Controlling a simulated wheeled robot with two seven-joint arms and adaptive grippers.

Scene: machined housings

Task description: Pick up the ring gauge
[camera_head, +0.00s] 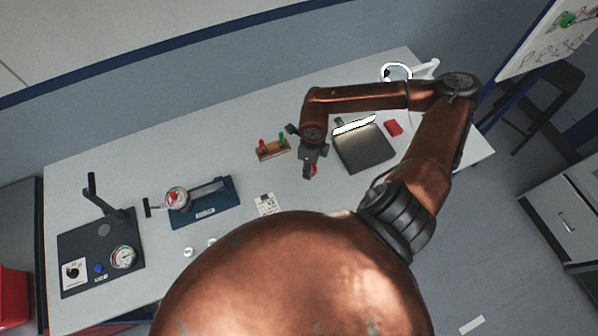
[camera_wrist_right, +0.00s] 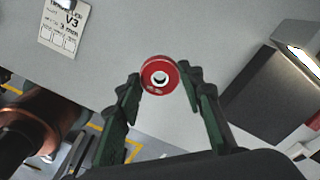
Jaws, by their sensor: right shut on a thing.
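The ring gauge is a small red ring with a pale inner ring and a dark bore. In the right wrist view the ring gauge (camera_wrist_right: 160,78) sits between the two fingertips of my right gripper (camera_wrist_right: 161,80), which is shut on it. In the head view my right gripper (camera_head: 309,163) is over the middle of the table, left of a dark grey plate. A bit of the red ring gauge (camera_head: 314,171) shows at its tips, mostly hidden. I cannot tell how far it is above the tabletop. My left gripper is not in view.
A wooden stand (camera_head: 272,150) with red and green pieces is close left of the gripper. The dark plate (camera_head: 363,148) and a red block (camera_head: 393,127) lie right. A printed card (camera_head: 266,204), blue-based gauge (camera_head: 205,203) and dial fixture (camera_head: 101,250) stand left.

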